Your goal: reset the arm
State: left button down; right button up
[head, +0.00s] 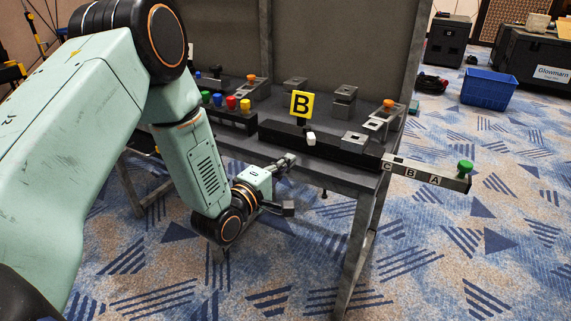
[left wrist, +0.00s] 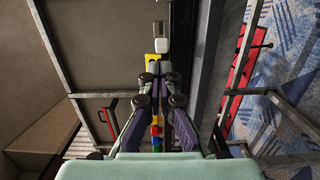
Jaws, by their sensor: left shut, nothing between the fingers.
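My left arm (head: 205,165) comes in from the left and bends down in front of the workbench (head: 240,146). My left gripper (head: 286,183) is at the bench's front edge, low and just left of the middle. It is shut with nothing held. In the left wrist view my left gripper (left wrist: 160,80) points toward a yellow sign piece and a white block at the top. My right gripper is in neither view.
A lettered rail with a green knob (head: 465,167) juts out right. A blue bin (head: 489,89) stands on the carpet. Front floor is clear.

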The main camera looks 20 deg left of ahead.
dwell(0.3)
pick_arm(q)
jog(key=s+f+m+g+y, duration=0.2)
jog(key=s+f+m+g, duration=0.8)
jog(key=s+f, duration=0.6)
jog(key=s+d+f+m+g, duration=0.1)
jog(key=s+f+m+g, duration=0.1)
jog(key=s, duration=1)
jog(key=s+d+f+m+g+y+p, duration=0.1)
jog(key=s+f+m+g, duration=0.2)
jog(key=s, duration=1)
notch_tip(320, 180, down, 3)
jog(key=g, duration=0.2)
jog(key=shift+g, duration=0.3)
